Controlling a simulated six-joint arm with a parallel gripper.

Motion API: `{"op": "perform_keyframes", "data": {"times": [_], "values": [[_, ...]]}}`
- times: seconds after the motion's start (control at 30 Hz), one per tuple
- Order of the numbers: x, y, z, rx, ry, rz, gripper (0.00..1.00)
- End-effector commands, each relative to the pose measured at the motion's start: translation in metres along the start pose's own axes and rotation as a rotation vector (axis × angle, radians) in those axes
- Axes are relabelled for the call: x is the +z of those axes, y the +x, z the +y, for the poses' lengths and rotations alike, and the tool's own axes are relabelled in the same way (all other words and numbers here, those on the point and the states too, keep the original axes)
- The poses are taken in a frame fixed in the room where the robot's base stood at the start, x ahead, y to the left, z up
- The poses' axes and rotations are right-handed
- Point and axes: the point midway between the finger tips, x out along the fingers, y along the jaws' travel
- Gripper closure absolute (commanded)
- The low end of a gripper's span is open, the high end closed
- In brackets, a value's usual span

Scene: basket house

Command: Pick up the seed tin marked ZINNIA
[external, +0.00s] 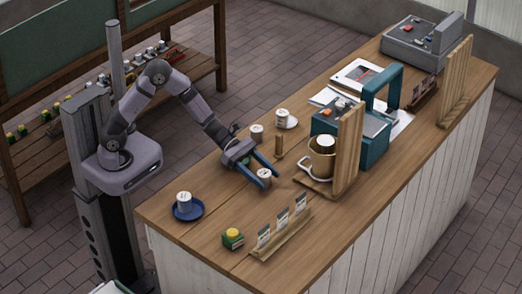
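My gripper (270,180) is low over the wooden counter, its teal fingers either side of a small pale tin (264,176). I cannot tell whether the fingers touch it. Other similar tins stand around: one (257,133) behind my gripper, one (283,117) on a white saucer, one (184,199) on a blue saucer (189,215) at front left, and one pale tin-like top (326,144) at a brown pot (321,163). The lettering on all of them is too small to read, so I cannot tell which is marked ZINNIA.
A small wooden post (279,146) stands close behind my gripper. To the right are a wooden upright board (347,150) and a teal machine (376,138). In front are a card rack (281,234) and a green-and-yellow item (232,238). The counter left of the gripper is mostly clear.

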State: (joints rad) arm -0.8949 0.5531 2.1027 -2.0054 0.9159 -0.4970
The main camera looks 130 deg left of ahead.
Motion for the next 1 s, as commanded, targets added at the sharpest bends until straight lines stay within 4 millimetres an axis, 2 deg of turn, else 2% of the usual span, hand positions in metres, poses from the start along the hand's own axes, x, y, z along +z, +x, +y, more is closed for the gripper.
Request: {"op": "perform_keyframes", "data": {"times": [0.03,0.13,0.17,0.57,0.77,1.0], "values": [[0.0,0.0,0.0,0.0,0.0,0.0,0.59],[0.0,0.0,0.0,0.0,0.0,0.0,0.83],[0.0,0.0,0.0,0.0,0.0,0.0,0.84],[0.007,-0.003,0.0,0.0,0.001,-0.001,0.85],[0.03,-0.012,0.0,0.001,0.005,-0.004,0.85],[0.067,-0.028,-0.001,0.001,0.005,-0.004,0.85]]}}
